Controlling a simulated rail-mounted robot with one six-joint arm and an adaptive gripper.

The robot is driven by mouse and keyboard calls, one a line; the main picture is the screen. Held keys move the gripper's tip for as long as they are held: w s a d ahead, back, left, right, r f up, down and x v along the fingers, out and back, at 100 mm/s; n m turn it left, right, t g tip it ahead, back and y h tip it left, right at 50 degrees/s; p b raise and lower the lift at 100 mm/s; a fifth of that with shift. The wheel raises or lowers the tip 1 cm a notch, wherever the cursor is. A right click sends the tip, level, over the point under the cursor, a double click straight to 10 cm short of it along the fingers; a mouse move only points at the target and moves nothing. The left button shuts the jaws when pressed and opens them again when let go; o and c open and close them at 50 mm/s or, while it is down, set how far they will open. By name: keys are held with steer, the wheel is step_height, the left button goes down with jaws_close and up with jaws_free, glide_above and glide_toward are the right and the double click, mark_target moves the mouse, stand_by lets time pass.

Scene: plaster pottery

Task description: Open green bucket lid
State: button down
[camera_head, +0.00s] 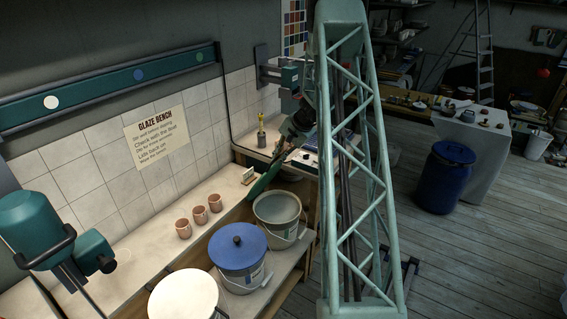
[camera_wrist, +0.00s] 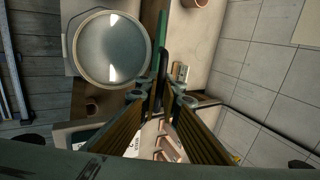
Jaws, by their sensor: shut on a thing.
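The green bucket (camera_head: 279,209) stands uncovered at the far end of a row of buckets; its round mouth also shows in the wrist view (camera_wrist: 108,48). My gripper (camera_head: 284,153) is shut on the green lid (camera_head: 265,179) and holds it steeply tilted, above and left of the bucket mouth in the head view. In the wrist view the fingers (camera_wrist: 167,88) meet at the lid's dark knob, and the lid (camera_wrist: 161,30) shows almost edge-on beside the bucket rim. Part of my arm is hidden behind my lattice column in the head view.
A blue-lidded bucket (camera_head: 238,264) and a white-lidded bucket (camera_head: 184,297) stand in front of the open bucket. Several terracotta cups (camera_head: 199,216) stand on the glaze bench along the tiled wall. A small card (camera_head: 249,175) stands close to the lid. A blue barrel (camera_head: 446,178) stands on the floor at right.

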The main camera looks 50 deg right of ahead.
steer(key=w+a+r+p, duration=0.1)
steer(key=w+a+r, duration=0.1)
steer(key=w, duration=1.5)
steer(key=shift+w+a+r, duration=0.15)
steer(key=shift+w+r, duration=0.15)
steer(key=shift+r, duration=0.15)
steer(key=c, duration=2.9)
jaws_free()
steer(key=shift+s+r, duration=0.1)
steer(key=shift+v, duration=5.9)
steer(key=shift+a+r, duration=0.1)
